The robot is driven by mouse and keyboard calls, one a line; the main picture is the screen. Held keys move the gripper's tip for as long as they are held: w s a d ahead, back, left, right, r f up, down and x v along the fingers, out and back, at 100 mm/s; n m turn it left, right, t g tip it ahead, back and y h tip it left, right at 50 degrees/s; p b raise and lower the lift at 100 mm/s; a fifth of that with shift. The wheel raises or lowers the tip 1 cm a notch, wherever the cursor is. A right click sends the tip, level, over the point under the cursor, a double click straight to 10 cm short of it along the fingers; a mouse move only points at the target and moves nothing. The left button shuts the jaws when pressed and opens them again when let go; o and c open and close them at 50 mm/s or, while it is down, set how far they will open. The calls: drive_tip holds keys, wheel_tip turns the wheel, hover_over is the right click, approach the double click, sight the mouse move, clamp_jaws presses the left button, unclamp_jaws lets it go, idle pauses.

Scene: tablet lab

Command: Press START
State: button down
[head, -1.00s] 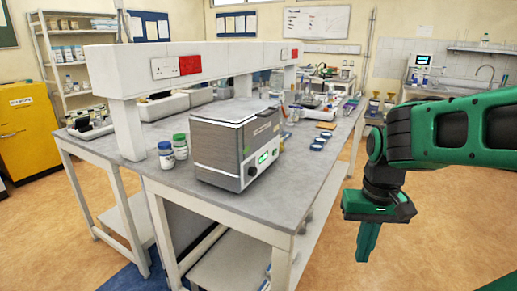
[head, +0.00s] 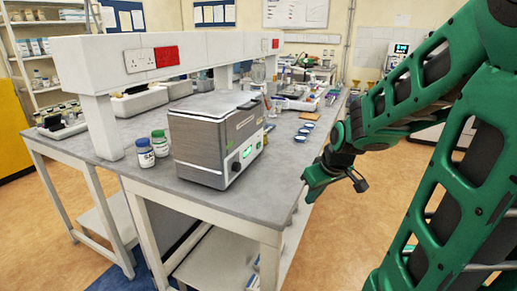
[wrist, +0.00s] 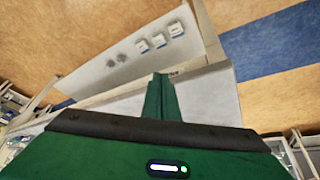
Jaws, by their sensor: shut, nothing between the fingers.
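A grey metal box-shaped device (head: 200,148) with a light lid stands on the near end of the bench in the head view. Its right-hand face has a small lit green display (head: 247,151) and a dark round knob (head: 236,167). No START label is readable at this size. My gripper (head: 309,198) is shut and empty, to the right of the device and beside the bench's right edge, apart from both. In the wrist view the closed fingers (wrist: 161,78) point at the bench side, and the device is not identifiable there.
The grey bench top (head: 255,195) is clear in front. Wall sockets (head: 140,60) are on the raised shelf.

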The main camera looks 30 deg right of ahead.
sight(259, 145)
drive_tip(key=w+n+t, duration=0.1)
drive_tip(key=w, duration=0.4)
drive_tip(key=w+d+n+t, duration=0.1)
drive_tip(key=w+t, duration=0.1)
drive_tip(key=w, duration=0.3)
drive_tip(key=w+d+n+t, duration=0.1)
drive_tip(key=w+n+t, duration=0.1)
drive_tip(key=w, duration=0.3)
drive_tip(key=shift+w+d+f+y, duration=0.15)
drive_tip(key=shift+y, duration=0.15)
drive_tip(key=w+d+t, duration=0.1)
drive_tip(key=w, duration=0.1)
drive_tip(key=w+d+r+t, duration=0.1)
drive_tip(key=w+d, duration=0.1)
drive_tip(key=w+d+r+t+h, duration=0.1)
drive_tip(key=w+t, duration=0.1)
drive_tip(key=shift+w+d+n, duration=0.2)
drive_tip(key=shift+w+n, duration=0.05)
drive_tip(key=shift+n, duration=0.05)
drive_tip(key=shift+w+d+r+t, duration=0.25)
drive_tip(key=shift+w+d+t, duration=0.05)
drive_tip(key=shift+d+t, duration=0.1)
drive_tip(key=shift+w+a, duration=0.9)
drive_tip(key=shift+w, duration=0.25)
drive_tip(key=shift+w+a, duration=0.95)
drive_tip(key=shift+w, duration=0.15)
drive_tip(key=shift+w+a, duration=0.9)
drive_tip(key=shift+w, duration=0.25)
drive_tip(key=shift+w+a, duration=0.15)
drive_tip(key=shift+w, duration=0.05)
